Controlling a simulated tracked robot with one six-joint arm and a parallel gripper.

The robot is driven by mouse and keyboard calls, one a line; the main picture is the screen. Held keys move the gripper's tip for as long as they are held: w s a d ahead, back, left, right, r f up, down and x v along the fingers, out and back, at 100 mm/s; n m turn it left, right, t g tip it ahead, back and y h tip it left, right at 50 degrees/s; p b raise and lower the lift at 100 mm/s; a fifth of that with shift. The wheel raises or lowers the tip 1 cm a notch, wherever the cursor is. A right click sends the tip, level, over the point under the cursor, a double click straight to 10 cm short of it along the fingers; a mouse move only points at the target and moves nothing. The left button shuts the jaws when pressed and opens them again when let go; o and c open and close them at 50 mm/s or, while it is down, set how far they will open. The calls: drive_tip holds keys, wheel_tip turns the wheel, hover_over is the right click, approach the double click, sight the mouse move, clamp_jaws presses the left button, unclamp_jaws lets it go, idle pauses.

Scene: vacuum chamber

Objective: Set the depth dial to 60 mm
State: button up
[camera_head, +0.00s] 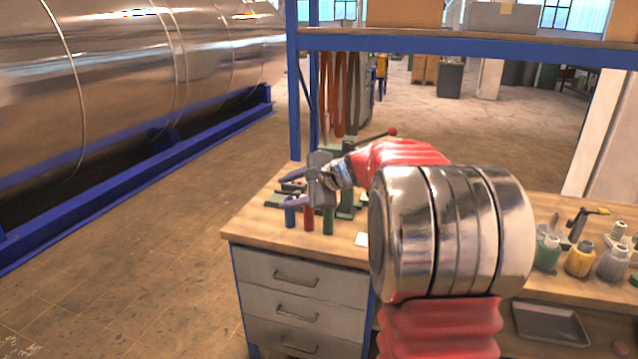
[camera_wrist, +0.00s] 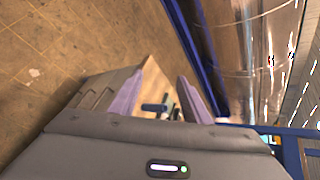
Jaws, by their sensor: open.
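I cannot make out the depth dial or its scale in either view. A green machine (camera_head: 346,203) with a red-knobbed lever (camera_head: 391,132) stands on the bench behind my arm, and my gripper and arm hide much of it. My gripper (camera_head: 285,189) is open above the left end of the bench, with its purple fingers pointing left. In the wrist view the gripper (camera_wrist: 166,75) has its two fingers apart with nothing held. A blue cylinder (camera_wrist: 154,107) and small dark and green parts show beyond and between the fingers.
Blue, red (camera_head: 309,218) and green cylinders stand near the front edge of the wooden bench (camera_head: 258,228). Several bottles, including a yellow one (camera_head: 580,259), stand at right. A blue rack post (camera_head: 294,100) and shelf rise behind. The floor at left is clear.

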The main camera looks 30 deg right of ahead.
drive_tip(key=s+a+n+g, duration=0.4)
drive_tip(key=s+a+n, duration=0.6)
drive_tip(key=s+a, duration=0.8)
drive_tip(key=s+a+f+n+h, duration=0.1)
drive_tip(key=s+f+n+h, duration=0.1)
drive_tip(key=s, duration=0.7)
drive_tip(key=s+f+n+g+h, duration=0.1)
drive_tip(key=s+f+n, duration=0.4)
drive_tip(key=s, duration=0.5)
drive_tip(key=shift+a+n+h, duration=0.35)
drive_tip(key=shift+n+h, duration=0.45)
drive_tip(key=shift+n, duration=0.4)
